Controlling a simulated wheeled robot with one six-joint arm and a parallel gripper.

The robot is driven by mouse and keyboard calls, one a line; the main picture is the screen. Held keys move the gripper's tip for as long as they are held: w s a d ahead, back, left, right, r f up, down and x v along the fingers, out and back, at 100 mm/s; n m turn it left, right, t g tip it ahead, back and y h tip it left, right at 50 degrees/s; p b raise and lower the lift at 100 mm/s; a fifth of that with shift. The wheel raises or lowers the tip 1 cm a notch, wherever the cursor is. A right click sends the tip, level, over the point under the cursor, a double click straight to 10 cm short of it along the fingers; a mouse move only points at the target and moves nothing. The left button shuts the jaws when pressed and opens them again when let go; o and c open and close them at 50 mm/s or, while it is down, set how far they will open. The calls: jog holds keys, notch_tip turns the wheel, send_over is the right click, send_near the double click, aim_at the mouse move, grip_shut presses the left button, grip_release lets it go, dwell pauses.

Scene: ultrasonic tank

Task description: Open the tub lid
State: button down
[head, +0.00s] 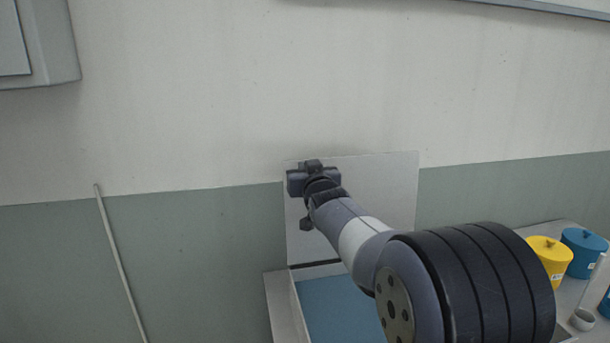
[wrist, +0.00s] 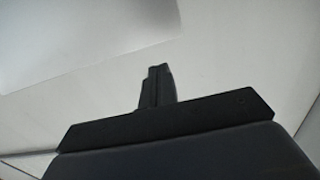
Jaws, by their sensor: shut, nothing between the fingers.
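The tub lid (head: 395,190) is a pale flat panel standing about upright at the back of the tub (head: 281,305), in the head view. The tub is open below it and shows a blue inside. A small dark piece (head: 306,224) shows against the lid's left side; I cannot tell whether it is a handle or part of my gripper. My gripper shows in the wrist view (wrist: 157,85) with its fingers together and empty. In the head view my arm crosses in front of the lid and hides part of it and of the tub. Contact with the lid cannot be told.
A thin pale rod (head: 121,262) leans at the left. A grey wall box (head: 40,45) hangs at the upper left.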

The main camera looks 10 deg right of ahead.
jog(key=s+b, duration=0.1)
jog(key=s, duration=0.6)
jog(key=shift+s+r, duration=0.3)
jog(key=shift+s, duration=0.05)
jog(key=shift+w, duration=0.1)
